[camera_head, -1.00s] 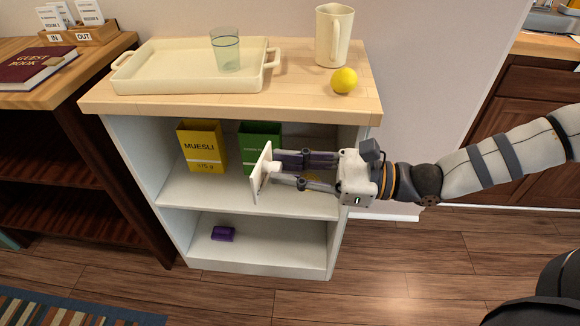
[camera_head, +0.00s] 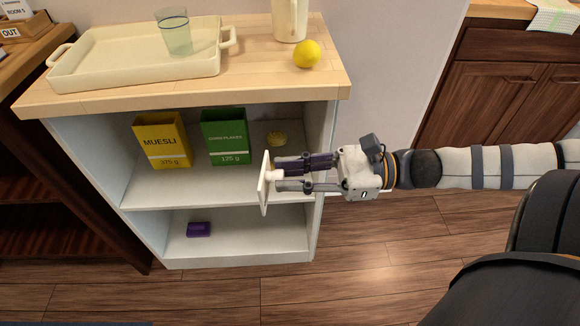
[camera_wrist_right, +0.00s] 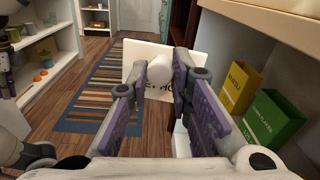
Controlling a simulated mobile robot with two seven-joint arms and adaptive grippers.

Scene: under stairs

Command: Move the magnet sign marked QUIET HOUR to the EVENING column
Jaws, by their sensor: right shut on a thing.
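My right gripper (camera_head: 280,177) is shut on the round white knob of a thin white sign (camera_head: 263,183). The sign is upright and nearly edge-on in the head view, held in front of the right part of the white shelf unit. In the right wrist view the sign (camera_wrist_right: 195,62) faces the camera behind the knob (camera_wrist_right: 160,72), between the fingers (camera_wrist_right: 168,75). Dark letters like "ET HO" show on it; fingers and knob hide the rest. No EVENING column or board is in view.
A tray (camera_head: 75,80), glass (camera_head: 174,32), jug (camera_head: 290,18) and lemon (camera_head: 307,54) stand on top. Floor (camera_head: 370,270) is clear at right.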

